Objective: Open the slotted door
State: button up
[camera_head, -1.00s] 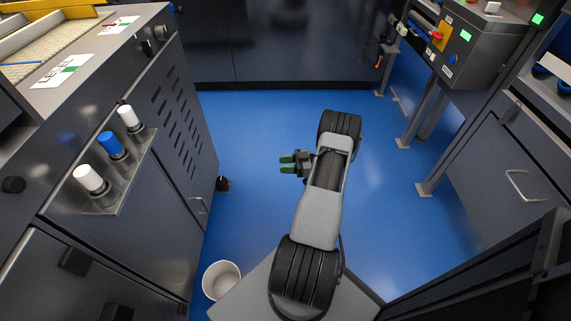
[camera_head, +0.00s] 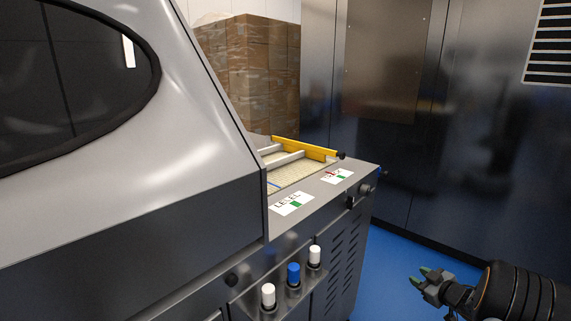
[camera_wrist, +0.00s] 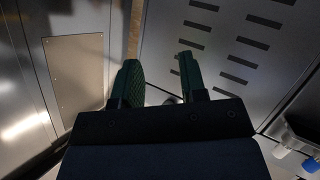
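Bottles with white (camera_head: 268,295) and blue caps (camera_head: 293,273) stand on a bracket left of the door. The belt with a yellow guide (camera_head: 318,150) is above. A dark metal wall (camera_head: 450,150) stands behind. Blue floor (camera_head: 395,262) is clear beside the door.

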jog(key=s+a+r+m+g+h+p, duration=0.1)
jog(key=a+r+m+h+p, duration=0.3)
jog(key=r, duration=0.8)
jog(key=s+a+r+m+g+h+p, duration=0.1)
jog(key=a+r+h+p, duration=0.3)
jog(key=r, duration=0.8)
jog(key=s+a+r+m+g+y+p, duration=0.1)
jog(key=s+a+r+g+p, duration=0.1)
jog(key=s+a, duration=0.4)
jog(key=s+a+r+g+y+p, duration=0.2)
jog(key=s+a+r+g+p, duration=0.1)
jog(key=s, duration=0.6)
jog(key=s+a+r+m+g+y+p, duration=0.1)
jog(key=s+a+r+g+p, duration=0.1)
jog(key=s+a+r+p, duration=0.2)
jog(key=s+a+p, duration=0.2)
jog(key=s+a, duration=0.2)
jog(key=a, duration=0.2)
jog(key=shift+r+m+g+p, duration=0.15)
jog(key=shift+m+g+p, duration=0.15)
jog(key=shift+p, duration=0.05)
jog(key=shift+a, duration=0.1)
